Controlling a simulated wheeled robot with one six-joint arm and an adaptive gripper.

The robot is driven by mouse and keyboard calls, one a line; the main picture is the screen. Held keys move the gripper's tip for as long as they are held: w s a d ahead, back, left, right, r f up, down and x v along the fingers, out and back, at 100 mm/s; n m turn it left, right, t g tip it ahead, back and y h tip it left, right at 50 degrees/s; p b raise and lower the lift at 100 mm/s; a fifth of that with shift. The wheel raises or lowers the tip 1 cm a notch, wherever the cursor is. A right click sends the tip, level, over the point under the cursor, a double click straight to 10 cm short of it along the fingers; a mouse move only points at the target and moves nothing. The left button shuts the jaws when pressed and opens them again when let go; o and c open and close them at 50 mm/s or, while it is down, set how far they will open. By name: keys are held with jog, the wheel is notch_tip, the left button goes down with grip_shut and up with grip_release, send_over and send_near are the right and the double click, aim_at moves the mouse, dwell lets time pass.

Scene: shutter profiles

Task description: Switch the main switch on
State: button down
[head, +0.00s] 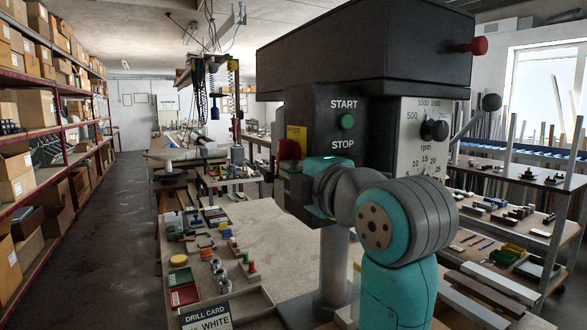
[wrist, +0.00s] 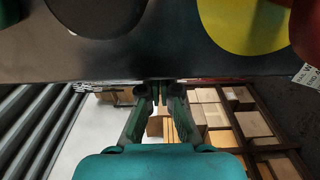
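In the head view the drill press has a red part (head: 289,149) below a yellow plate (head: 296,134) on the left side of its dark housing. This looks like the main switch; its setting cannot be read. A dark panel crosses the top of that view, with a yellow disc (wrist: 243,24) and a red part (wrist: 309,30) up and right of the fingertips. Contact cannot be told.
A green START button (head: 347,121) and an rpm dial (head: 434,130) are on the press front. The column (head: 333,265) stands below the head. Small parts, a red tray (head: 184,296) and a DRILL CARD sign (head: 206,317) lie on the bench. Shelves with boxes (head: 36,109) line the left.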

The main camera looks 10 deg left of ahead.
jog(key=shift+f, duration=0.1)
jog(key=shift+w+a+f, duration=0.5)
jog(key=shift+w+a, duration=0.05)
jog(key=shift+w, duration=0.2)
dwell(1.3)
